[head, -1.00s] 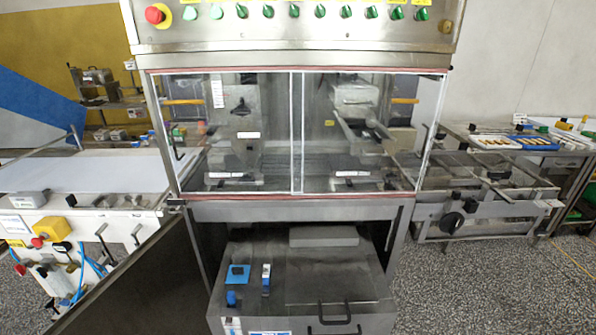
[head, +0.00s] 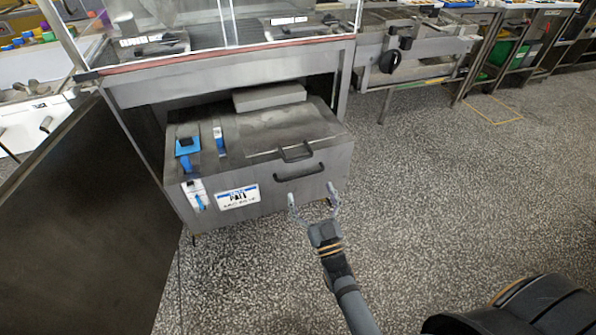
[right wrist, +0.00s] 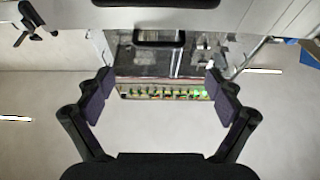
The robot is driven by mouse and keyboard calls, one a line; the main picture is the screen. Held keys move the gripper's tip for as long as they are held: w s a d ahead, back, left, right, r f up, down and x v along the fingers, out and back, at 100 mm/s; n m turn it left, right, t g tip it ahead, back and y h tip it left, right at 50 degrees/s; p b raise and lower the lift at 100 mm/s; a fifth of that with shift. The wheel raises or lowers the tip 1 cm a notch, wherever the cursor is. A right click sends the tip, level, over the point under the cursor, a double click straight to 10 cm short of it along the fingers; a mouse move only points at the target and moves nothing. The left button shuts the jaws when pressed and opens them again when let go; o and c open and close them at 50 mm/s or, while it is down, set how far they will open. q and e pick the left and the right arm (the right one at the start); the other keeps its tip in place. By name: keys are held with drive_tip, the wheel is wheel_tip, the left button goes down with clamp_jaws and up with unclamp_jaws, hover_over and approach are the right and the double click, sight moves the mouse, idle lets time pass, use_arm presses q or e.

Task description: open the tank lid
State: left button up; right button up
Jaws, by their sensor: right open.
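The tank (head: 255,190) is a grey metal box under the machine. Its flat lid (head: 285,128) lies shut on the right part of the top. A dark lid handle (head: 297,153) stands at the lid's front edge. A second dark handle (head: 299,176) is on the tank's front face. My right gripper (head: 312,194) is open and empty, in front of the tank's right side and apart from both handles. In the right wrist view a dark handle (right wrist: 158,44) lies beyond the open fingers (right wrist: 160,88); I cannot tell which one. My left gripper is out of view.
The machine with clear panels (head: 220,70) stands over the tank. A large dark metal door (head: 90,205) stands at the left. A grey block (head: 269,97) lies at the back of the tank top. The speckled floor (head: 450,190) on the right is free.

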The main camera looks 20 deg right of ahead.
sight(299, 159)
drive_tip(key=x, duration=1)
drive_tip(key=shift+w, duration=0.3)
